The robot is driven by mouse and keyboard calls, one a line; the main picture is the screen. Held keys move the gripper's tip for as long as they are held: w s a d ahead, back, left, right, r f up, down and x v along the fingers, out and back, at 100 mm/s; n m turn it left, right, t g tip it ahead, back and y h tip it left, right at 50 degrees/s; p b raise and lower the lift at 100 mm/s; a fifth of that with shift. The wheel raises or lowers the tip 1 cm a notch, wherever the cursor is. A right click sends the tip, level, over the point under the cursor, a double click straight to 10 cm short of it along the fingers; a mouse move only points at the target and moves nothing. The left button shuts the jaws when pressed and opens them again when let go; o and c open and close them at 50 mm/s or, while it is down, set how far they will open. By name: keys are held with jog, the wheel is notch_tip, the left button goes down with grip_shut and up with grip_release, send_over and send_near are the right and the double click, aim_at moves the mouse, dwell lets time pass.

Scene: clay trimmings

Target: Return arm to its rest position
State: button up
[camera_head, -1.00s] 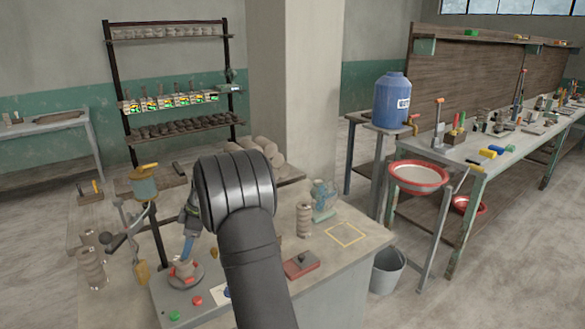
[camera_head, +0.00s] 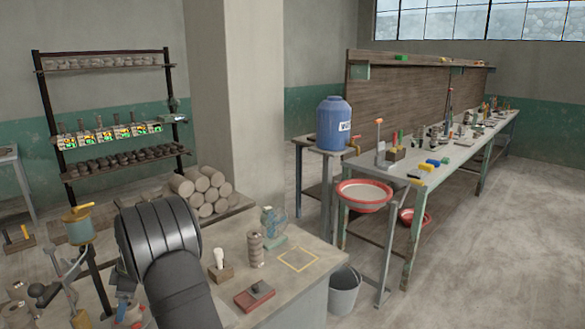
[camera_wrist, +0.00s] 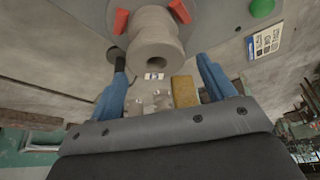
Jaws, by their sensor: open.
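My gripper (camera_wrist: 161,64) shows in the wrist view as two blue fingers spread wide, with nothing held between them. A grey spool-shaped clay piece (camera_wrist: 157,50) stands beyond the fingertips, with red pads (camera_wrist: 120,21) beside it. In the head view my black arm (camera_head: 160,240) covers much of the lower left of the workbench. Only a small part of the gripper shows past the arm there, near the bottom edge, and the clay piece is mostly hidden.
A yellow-topped stand (camera_head: 79,222) is close left of my arm. Clay logs (camera_head: 204,184) lie behind. A bucket (camera_head: 344,292) stands right of the bench.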

jog(key=shift+f, duration=0.55)
notch_tip(320, 180, down, 3)
jog(key=shift+d+r, duration=0.1)
jog(key=v, duration=1.2)
jog(key=x, duration=1.2)
notch_tip(320, 180, up, 4)
jog(key=shift+r, duration=0.2)
jog(key=w+d+r, duration=0.2)
jog(key=d+r, duration=0.5)
jog(key=d, duration=0.4)
jog(key=w+d+f+m+t+h, duration=0.1)
jog(key=w+d+f+m+t, duration=0.2)
jog(key=m, duration=0.7)
jog(key=w+d+f+m+t+h, duration=0.2)
jog(key=w+d+f+m+t, duration=0.1)
jog(key=w+d+m, duration=0.5)
jog(key=shift+w+d+m, duration=0.3)
jog(key=shift+d+m, duration=0.05)
jog(key=shift+m, duration=0.65)
